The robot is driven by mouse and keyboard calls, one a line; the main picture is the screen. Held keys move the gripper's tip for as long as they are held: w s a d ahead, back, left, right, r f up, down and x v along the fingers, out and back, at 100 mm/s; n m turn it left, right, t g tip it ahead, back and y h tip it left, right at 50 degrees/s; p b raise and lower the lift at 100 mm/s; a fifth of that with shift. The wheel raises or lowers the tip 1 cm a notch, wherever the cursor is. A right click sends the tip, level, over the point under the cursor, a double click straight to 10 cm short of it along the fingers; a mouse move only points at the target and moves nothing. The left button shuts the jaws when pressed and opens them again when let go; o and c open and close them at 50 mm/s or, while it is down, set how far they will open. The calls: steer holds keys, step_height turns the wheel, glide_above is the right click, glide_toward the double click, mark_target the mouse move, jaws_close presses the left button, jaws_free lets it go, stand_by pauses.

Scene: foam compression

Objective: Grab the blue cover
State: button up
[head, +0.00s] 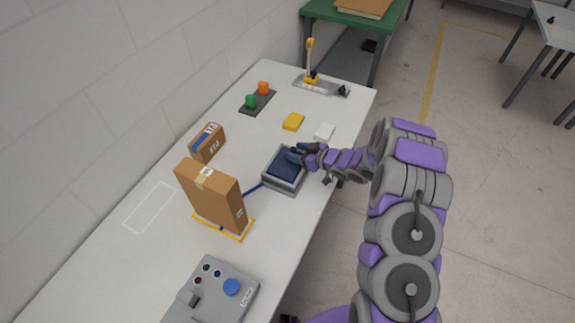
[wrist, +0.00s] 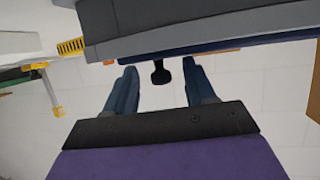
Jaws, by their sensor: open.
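The dark blue cover (head: 284,168) lies in a grey open-topped box (head: 279,186) near the table's right edge in the head view. My gripper (head: 294,152) is over the cover's far end, and its fingers hide part of it. In the wrist view my gripper (wrist: 159,68) is open, with two blue-grey fingers spread apart. A small black knob (wrist: 160,73) shows in the gap between them; contact cannot be told. A thin dark blue edge (wrist: 230,43) runs along the grey box (wrist: 200,22) above the fingers.
On the white table (head: 110,265), a tall cardboard box (head: 212,195) and a smaller box (head: 207,142) stand left of the grey box. A control panel (head: 215,290) is in front.

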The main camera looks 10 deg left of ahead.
steer(key=shift+c, duration=0.3)
jaws_close()
stand_by(0.3)
